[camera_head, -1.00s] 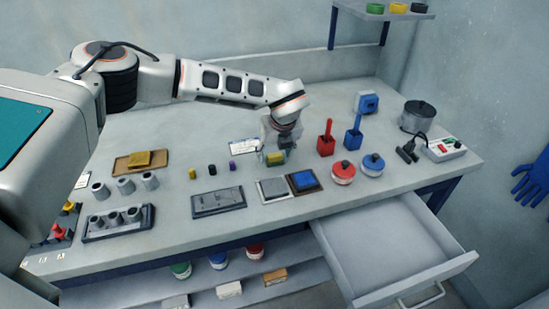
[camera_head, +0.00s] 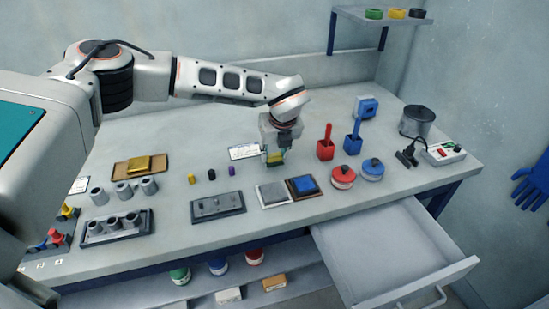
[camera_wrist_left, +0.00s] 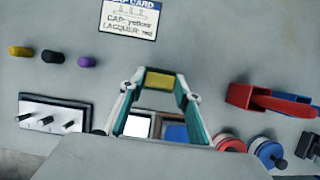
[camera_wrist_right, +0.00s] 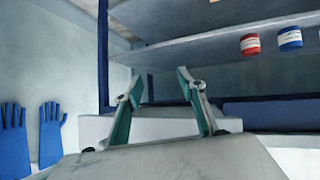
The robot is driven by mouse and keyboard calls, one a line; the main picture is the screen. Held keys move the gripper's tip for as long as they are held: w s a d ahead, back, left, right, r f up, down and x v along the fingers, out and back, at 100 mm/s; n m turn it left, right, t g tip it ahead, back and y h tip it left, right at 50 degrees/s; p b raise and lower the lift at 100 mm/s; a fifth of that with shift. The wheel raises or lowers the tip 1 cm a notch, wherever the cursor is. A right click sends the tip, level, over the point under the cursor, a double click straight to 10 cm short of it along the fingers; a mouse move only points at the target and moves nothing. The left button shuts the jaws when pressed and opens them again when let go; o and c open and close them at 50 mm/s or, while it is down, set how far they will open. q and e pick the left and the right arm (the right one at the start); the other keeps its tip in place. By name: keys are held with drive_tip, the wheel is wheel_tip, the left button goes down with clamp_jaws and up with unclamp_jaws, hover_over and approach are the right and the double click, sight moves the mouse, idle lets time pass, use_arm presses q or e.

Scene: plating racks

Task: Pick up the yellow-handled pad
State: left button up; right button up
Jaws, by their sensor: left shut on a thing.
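The yellow-handled pad (camera_head: 275,158) is between the fingers of my left gripper (camera_head: 274,154), over the middle of the bench. In the left wrist view, its yellow top (camera_wrist_left: 160,80) fills the gap between the fingertips, and the gripper is shut on it. The pad's underside is hidden, and I cannot tell whether it touches the bench. My right gripper (camera_wrist_right: 160,80) shows only in the right wrist view. Its fingers are apart with nothing between them.
In front of the left gripper lie a grey square plate (camera_head: 272,194) and a blue pad in a dark tray (camera_head: 303,184). A red holder (camera_head: 325,150) and blue holder (camera_head: 353,142) stand to the right. A card (camera_head: 243,152) lies left. An open drawer (camera_head: 390,250) juts out in front.

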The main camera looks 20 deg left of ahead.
sight(275, 156)
use_arm(q)
wheel_tip(275, 156, up, 18)
drive_tip(key=b, duration=0.1)
drive_tip(key=shift+b, duration=0.3)
